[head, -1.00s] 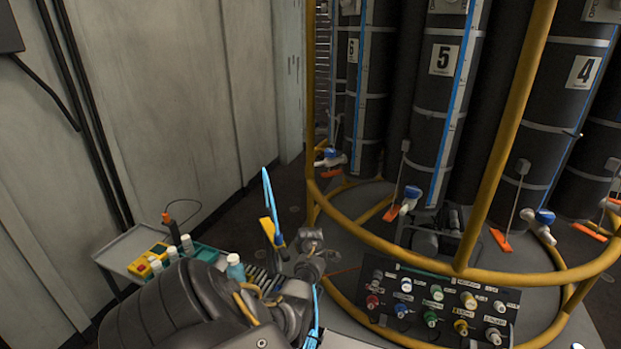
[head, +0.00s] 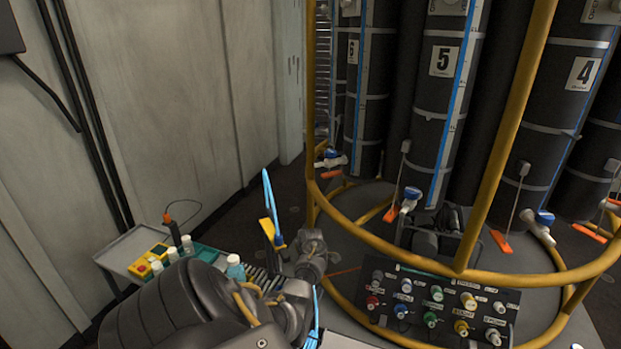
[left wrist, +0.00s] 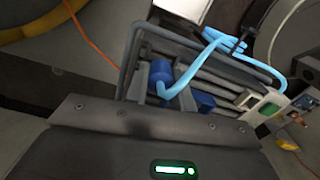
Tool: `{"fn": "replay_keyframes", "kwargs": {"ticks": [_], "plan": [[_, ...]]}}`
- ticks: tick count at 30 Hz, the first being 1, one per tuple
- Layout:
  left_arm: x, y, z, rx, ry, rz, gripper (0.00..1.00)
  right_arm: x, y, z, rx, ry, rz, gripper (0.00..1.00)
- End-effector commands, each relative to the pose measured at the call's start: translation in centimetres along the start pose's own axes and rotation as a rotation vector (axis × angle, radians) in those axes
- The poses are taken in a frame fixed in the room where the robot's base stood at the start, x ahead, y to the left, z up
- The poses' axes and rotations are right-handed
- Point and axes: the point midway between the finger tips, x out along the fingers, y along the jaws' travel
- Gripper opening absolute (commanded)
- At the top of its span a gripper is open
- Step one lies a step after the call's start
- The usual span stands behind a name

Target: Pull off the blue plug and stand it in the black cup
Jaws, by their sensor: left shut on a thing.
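The blue plug (head: 279,241) has a light blue cable looping up from it in the head view, beside a yellow part. In the left wrist view a blue plug body (left wrist: 160,76) with the light blue cable sits at the jaws, in front of dark bars. My left arm hides much of the spot in the head view. I cannot make out the black cup with certainty. My right gripper is not in view.
A grey tray cart (head: 125,258) at left carries a yellow box (head: 150,260), white-capped bottles (head: 187,244) and an orange-tipped tool (head: 168,218). A yellow rail (head: 400,249) rings the dark cylinders. A panel of coloured knobs (head: 383,325) stands at lower right.

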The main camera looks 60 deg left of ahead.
Motion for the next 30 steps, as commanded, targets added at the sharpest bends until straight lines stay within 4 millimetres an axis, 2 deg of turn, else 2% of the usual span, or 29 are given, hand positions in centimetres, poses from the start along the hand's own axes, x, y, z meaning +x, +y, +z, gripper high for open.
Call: {"fn": "replay_keyframes", "kwargs": {"ticks": [13,30], "plan": [[1.7,0.0,0.0,0.000,-0.001,0.000,0.00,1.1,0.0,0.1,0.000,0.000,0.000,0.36],[2.5,-0.2,0.0,0.001,0.001,-0.004,0.00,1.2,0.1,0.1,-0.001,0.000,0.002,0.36]]}}
